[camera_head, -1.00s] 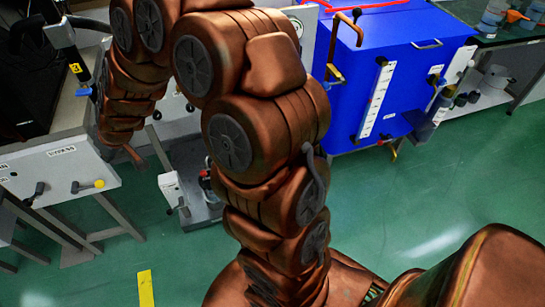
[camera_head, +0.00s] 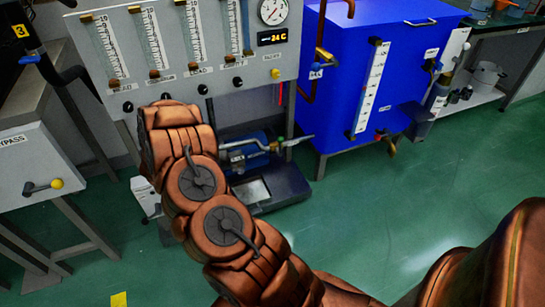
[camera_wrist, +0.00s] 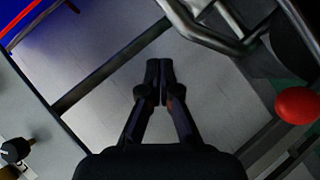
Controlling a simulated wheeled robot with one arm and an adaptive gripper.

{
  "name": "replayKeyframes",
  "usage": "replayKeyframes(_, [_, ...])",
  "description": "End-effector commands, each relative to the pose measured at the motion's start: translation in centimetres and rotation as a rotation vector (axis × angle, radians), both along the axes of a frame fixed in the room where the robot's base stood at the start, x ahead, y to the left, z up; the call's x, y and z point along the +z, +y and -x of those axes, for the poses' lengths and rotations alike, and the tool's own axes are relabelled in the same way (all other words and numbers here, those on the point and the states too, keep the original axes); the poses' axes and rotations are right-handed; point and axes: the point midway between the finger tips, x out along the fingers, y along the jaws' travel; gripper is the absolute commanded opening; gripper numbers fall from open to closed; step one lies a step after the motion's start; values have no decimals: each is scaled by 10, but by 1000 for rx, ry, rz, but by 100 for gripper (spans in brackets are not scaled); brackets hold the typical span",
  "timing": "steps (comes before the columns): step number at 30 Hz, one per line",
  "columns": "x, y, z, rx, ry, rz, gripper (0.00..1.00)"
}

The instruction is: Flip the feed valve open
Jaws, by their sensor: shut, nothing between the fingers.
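I cannot tell which part is the feed valve, as no label that I can read names it. In the wrist view, a round red knob (camera_wrist: 298,105) shows at the right edge, beside a bent metal tube or handle (camera_wrist: 215,28) at the top. My gripper (camera_wrist: 160,65) is shut and empty in the middle of that view, to the left of the red knob and apart from it. In the head view my arm hides the gripper. A grey-handled valve lever (camera_head: 297,141) with a green part shows on the pump piping below the flowmeter panel (camera_head: 255,82).
A blue tank (camera_head: 345,70) with a white gauge strip stands right of the panel. A blue pump (camera_head: 240,152) sits on a dark base. Green floor (camera_head: 360,210) is clear in front.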

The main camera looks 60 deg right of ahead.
Motion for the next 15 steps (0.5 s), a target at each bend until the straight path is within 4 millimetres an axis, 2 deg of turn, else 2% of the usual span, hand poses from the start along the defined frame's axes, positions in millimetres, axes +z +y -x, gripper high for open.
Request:
replayKeyframes(1, [-28,-18,18,-41,47,63,0])
replayKeyframes(6, [-63,-70,78,-168,205,289,0])
replayKeyframes(9, [-73,-89,109,-228,290,395,0])
replayKeyframes(12, [-79,-100,132,-270,358,471,0])
replayKeyframes(15, [-78,-107,145,-295,397,520,0])
